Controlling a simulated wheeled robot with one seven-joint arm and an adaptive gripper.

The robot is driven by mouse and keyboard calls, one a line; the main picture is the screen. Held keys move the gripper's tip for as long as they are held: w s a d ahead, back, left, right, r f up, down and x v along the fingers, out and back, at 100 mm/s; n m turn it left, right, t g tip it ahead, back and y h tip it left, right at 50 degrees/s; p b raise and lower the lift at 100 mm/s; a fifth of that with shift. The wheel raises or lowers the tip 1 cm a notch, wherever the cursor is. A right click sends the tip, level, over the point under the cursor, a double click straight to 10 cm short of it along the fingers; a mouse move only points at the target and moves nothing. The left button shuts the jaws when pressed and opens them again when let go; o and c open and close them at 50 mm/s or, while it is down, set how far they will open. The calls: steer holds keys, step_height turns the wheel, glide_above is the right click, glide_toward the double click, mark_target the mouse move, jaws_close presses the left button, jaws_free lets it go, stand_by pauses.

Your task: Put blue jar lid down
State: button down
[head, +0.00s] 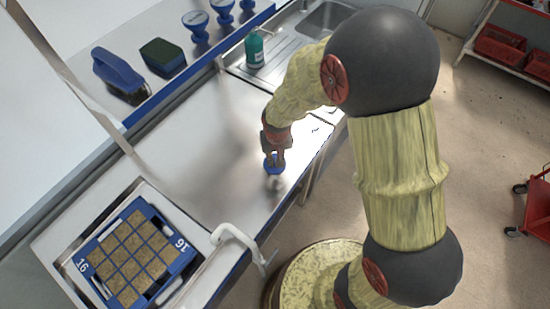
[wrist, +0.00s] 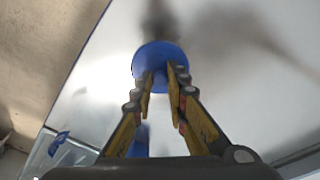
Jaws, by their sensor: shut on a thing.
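The blue jar lid (head: 273,168) is at the end of my gripper (head: 275,152) in the head view, over the steel worktop near its front edge. In the wrist view the lid (wrist: 158,58) is a round blue disc, and the fingertips of my gripper (wrist: 161,76) are closed on its middle part. I cannot tell whether the lid touches the worktop or hangs just above it. A dark blurred shadow or reflection lies beyond it in the wrist view.
A green bottle (head: 254,50) stands by the sink (head: 325,18). The middle worktop is clear.

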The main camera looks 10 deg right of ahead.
steer(key=shift+f, duration=0.15)
steer(key=c, duration=1.8)
jaws_free()
steer(key=shift+o, duration=0.2)
steer(key=s+d+r+t+p, duration=0.1)
steer(key=s+d+r, duration=0.15)
steer(key=r, duration=0.65)
steer(key=s+d+r+p, duration=0.1)
steer(key=s+r, duration=0.2)
steer(key=r, duration=0.5)
steer(key=s+d+r+t+p, duration=0.1)
steer(key=s+d+r, duration=0.1)
steer(key=r, duration=0.7)
steer(key=s+d+r+t, duration=0.2)
steer(key=s+d+r, duration=0.2)
steer(key=s+r, duration=0.4)
steer(key=s, duration=0.3)
steer(key=shift+s+d, duration=0.2)
steer(key=shift+s, duration=0.2)
steer(key=shift+r, duration=0.1)
